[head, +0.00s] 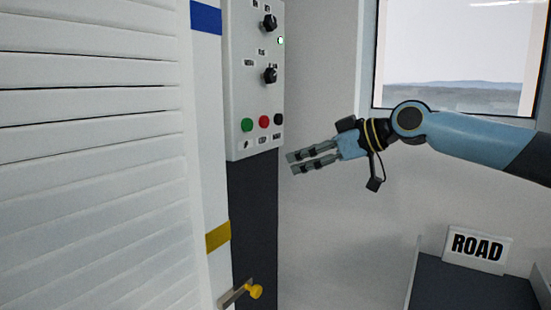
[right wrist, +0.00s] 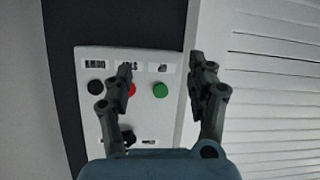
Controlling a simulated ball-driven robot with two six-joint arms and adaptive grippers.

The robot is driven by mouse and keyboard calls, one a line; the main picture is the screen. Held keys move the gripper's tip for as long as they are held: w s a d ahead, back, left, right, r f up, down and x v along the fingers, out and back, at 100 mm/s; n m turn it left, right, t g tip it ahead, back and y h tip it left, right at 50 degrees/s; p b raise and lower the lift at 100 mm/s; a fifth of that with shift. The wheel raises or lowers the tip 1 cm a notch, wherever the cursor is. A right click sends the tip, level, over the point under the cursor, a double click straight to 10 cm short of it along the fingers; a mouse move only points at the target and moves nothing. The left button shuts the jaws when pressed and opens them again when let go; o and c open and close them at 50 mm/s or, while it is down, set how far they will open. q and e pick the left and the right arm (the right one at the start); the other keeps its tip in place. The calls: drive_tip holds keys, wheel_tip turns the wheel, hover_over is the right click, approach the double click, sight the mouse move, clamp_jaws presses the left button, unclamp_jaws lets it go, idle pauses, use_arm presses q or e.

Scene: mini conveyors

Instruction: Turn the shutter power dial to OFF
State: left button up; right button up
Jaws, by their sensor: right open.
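A white control panel (head: 236,95) stands at the shutter's right side. It carries an upper black dial (head: 270,23) and a lower black dial (head: 270,75); their labels are too small to read, so I cannot tell which is shutter power or how it is set. My right gripper (head: 291,162) is open and empty, apart from the panel, just right of its lower edge. In the right wrist view the panel (right wrist: 87,63) appears upside down beyond the open fingers (right wrist: 161,66), with a black dial (right wrist: 128,139) partly hidden by the left finger. My left gripper is out of view.
Green (head: 247,125), red (head: 264,121) and black (head: 278,119) buttons sit low on the panel. A white slatted shutter (head: 90,150) fills the left. A yellow-knobbed latch (head: 255,291) sticks out below. A ROAD sign (head: 478,247) stands lower right. Space right of the panel is clear.

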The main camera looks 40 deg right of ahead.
drive_tip(key=w+d+r+t+y, duration=0.1)
drive_tip(key=d+r, duration=0.1)
drive_tip(key=r, duration=0.7)
drive_tip(key=w+d+r+t, duration=0.1)
drive_tip(key=r+t, duration=0.1)
drive_tip(key=r, duration=0.8)
drive_tip(key=t, duration=0.1)
approach(273, 21)
drive_tip(key=s, duration=0.2)
drive_tip(key=shift+n, duration=0.3)
drive_tip(key=p+x, duration=0.6)
drive_tip(key=p, duration=0.1)
drive_tip(key=p+x, duration=0.3)
drive_tip(key=p, duration=0.1)
drive_tip(key=shift+w+d+r, duration=0.25)
drive_tip(key=shift+w+d, duration=0.05)
drive_tip(key=shift+w, duration=0.1)
drive_tip(key=shift+w+a+f, duration=0.15)
drive_tip(key=shift+w+a, duration=0.1)
drive_tip(key=shift+w, duration=0.2)
drive_tip(key=c, duration=1.1)
drive_tip(key=shift+c, duration=0.2)
